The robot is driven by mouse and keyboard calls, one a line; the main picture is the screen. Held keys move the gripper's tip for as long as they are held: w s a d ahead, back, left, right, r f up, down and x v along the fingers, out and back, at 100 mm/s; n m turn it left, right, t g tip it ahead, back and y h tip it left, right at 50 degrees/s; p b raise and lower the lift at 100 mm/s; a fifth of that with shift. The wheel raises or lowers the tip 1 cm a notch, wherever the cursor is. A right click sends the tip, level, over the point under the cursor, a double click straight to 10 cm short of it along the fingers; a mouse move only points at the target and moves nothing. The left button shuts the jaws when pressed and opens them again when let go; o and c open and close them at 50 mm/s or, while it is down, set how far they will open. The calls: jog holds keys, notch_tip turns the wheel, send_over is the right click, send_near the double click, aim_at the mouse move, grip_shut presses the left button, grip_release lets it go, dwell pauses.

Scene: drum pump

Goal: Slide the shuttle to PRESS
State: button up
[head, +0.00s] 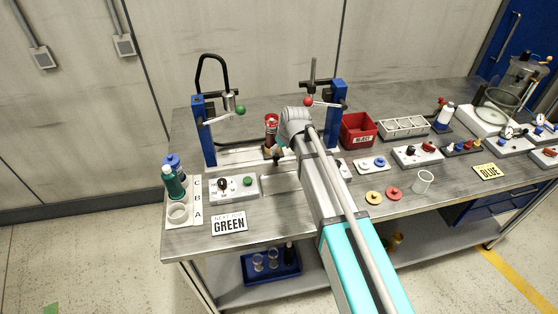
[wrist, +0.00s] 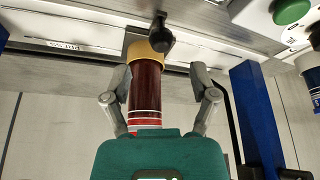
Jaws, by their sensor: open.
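A white rail (head: 236,156) runs between two blue posts on the bench. On it stands a dark red cylinder (head: 271,125), and low in front of it is a small shuttle part with a dark knob, partly hidden by my arm. In the wrist view the red cylinder (wrist: 145,88) has a yellow collar, with a black knob (wrist: 160,38) beyond it. My gripper (wrist: 160,72) is open, its fingers on either side of the cylinder; contact cannot be told. The rail label (wrist: 63,46) is upside down and unreadable. The head view mostly hides the gripper.
The left blue post (head: 204,132) has a green-knobbed lever; the right blue post (head: 337,100) has a red-knobbed one. A control box (head: 233,187) with a green button sits front left. A red reject bin (head: 358,130) stands right of the rail.

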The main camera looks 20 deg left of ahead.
aim_at(277, 155)
jog(key=shift+b+x, duration=2.25)
jog(key=shift+x, duration=0.55)
grip_shut()
